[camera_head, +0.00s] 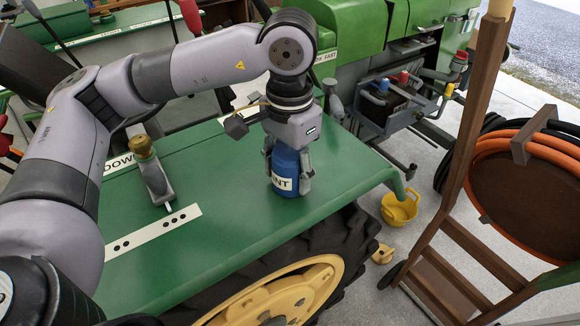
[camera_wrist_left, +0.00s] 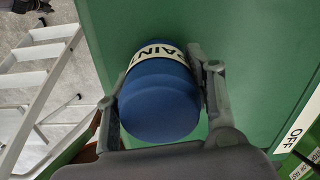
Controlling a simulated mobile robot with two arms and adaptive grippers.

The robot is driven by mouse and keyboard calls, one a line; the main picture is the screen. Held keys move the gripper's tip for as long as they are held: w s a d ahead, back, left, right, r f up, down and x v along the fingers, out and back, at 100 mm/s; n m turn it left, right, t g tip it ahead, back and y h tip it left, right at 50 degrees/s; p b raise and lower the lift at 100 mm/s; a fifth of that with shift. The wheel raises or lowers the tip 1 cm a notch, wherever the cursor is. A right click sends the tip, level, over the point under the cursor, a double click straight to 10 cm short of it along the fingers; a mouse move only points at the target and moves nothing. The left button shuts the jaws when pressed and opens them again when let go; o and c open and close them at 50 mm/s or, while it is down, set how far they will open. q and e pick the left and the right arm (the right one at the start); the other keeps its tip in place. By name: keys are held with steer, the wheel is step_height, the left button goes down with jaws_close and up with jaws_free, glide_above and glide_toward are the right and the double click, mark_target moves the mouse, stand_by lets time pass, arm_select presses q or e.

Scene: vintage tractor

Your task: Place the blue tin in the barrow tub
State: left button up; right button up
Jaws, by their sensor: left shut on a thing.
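The blue tin (camera_head: 286,170), with a white label band, is upright over the green fender (camera_head: 240,225). My left gripper (camera_head: 291,178) comes down from above and is shut on the tin, one finger on each side. In the left wrist view the blue tin (camera_wrist_left: 160,98) sits between the two fingers of the left gripper (camera_wrist_left: 158,85), over green metal. I cannot tell whether its base touches the fender. I cannot make out the barrow tub for certain in either view. My right gripper is not in view.
A brass-topped lever (camera_head: 150,165) and a white label plate (camera_head: 152,235) are on the fender left of the tin. A yellow bucket (camera_head: 399,208) stands on the floor right of the fender. A wooden frame (camera_head: 463,160) and an orange hose (camera_head: 495,145) stand at right.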

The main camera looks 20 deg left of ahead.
arm_select(q)
steer(key=shift+f, duration=0.2)
steer(key=o, duration=1.3)
steer(key=shift+r, duration=0.1)
